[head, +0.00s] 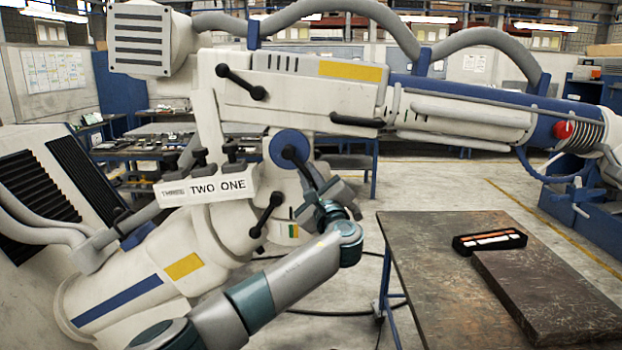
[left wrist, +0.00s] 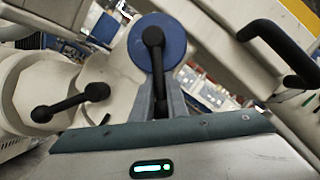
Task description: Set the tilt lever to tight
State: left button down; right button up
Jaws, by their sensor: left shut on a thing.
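The microscope arm is a large white and blue machine. A black lever (head: 297,161) on a round blue hub (head: 279,147) sits at its joint; I take it to be the tilt lever. It points down and right from the hub. My left gripper (head: 322,190) is at its lower end, shut on it. In the left wrist view the lever (left wrist: 154,62) hangs down from the blue disc (left wrist: 137,45), its lower end between the fingers of my left gripper (left wrist: 160,104). The fingers partly hide that end. My right gripper is out of view.
Other black levers are close by: one below left of the hub (head: 266,215) and one above left (head: 240,82). A "THREE TWO ONE" label block (head: 205,190) is left of the hub. A brown table (head: 440,270) with a dark tray (head: 489,241) stands at right.

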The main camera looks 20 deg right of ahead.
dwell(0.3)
pick_arm(q)
jog(key=c, duration=1.8)
grip_release()
jog(key=shift+o, duration=0.3)
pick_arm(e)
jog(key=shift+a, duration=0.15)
